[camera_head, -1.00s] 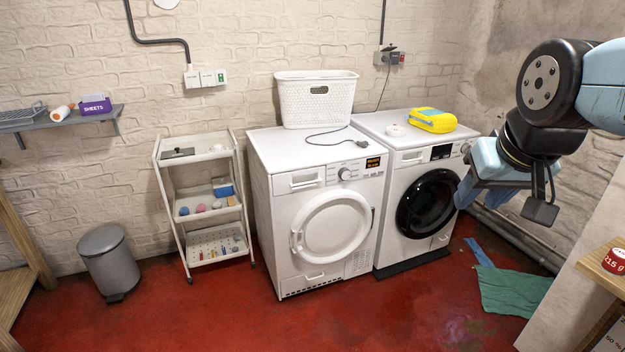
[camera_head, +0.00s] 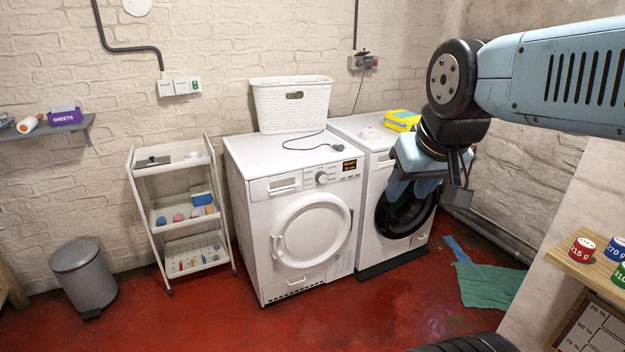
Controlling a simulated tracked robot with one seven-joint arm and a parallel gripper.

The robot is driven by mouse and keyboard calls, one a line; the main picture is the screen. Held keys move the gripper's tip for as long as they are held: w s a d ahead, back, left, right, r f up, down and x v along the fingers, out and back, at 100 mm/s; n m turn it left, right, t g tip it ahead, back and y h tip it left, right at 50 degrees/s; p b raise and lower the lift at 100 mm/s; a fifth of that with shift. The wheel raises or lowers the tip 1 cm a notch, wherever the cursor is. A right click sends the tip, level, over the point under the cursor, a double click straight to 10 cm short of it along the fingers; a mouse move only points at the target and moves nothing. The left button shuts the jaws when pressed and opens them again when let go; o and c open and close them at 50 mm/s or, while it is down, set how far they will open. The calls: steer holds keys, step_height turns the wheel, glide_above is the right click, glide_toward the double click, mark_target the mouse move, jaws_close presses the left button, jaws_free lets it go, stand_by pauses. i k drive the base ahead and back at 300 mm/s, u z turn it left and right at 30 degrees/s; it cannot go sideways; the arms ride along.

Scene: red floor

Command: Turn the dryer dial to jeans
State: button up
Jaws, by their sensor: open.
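The dryer (camera_head: 295,230), a white machine with a white round door, stands left of a machine with a black door. Its dial (camera_head: 322,177) is a small round knob on the upper front panel, left of a lit orange display (camera_head: 349,165). The program labels around the dial are too small to read, so its setting cannot be told. My gripper (camera_head: 398,190) is open and empty, in front of the black-door machine in the picture, right of the dial and apart from it. My arm hides part of that machine's panel.
The black-door washing machine (camera_head: 375,213) stands right. A white basket (camera_head: 291,104) and cable lie on top of the dryer. A trolley (camera_head: 181,215) and bin (camera_head: 84,274) stand left. A wooden shelf (camera_head: 598,266) with tins is right. Red floor before the dryer is clear.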

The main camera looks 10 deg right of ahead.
mark_target(322, 177)
steer(key=u, duration=0.05)
steer(key=i, duration=0.95)
steer(key=z, duration=0.1)
